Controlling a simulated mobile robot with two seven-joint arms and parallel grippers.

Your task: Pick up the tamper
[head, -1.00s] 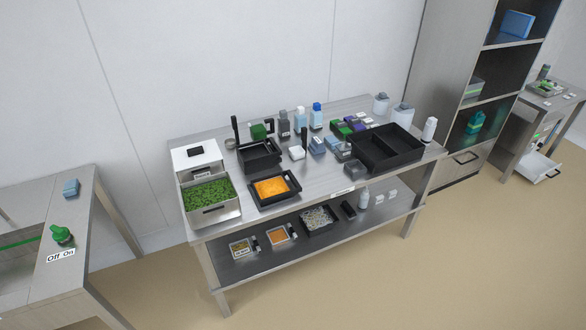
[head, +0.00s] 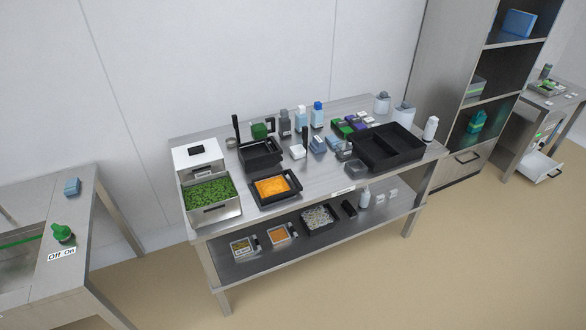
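I cannot tell for certain which object is the tamper. A slim dark upright piece (head: 305,138) stands near a white block (head: 298,152) in the middle of the steel table (head: 330,180). A green block with a black handle-like part (head: 259,131) stands at the table's back left. A tall black handle (head: 236,127) rises near a black tray (head: 262,160). All are too small to make out well. Neither of my grippers is in view.
A bin of green pieces (head: 212,210) and a tray of orange food (head: 290,198) sit at the table's front left. A large black divided tray (head: 420,150) fills the right. Bottles (head: 318,116) stand behind. The floor in front (head: 400,280) is clear.

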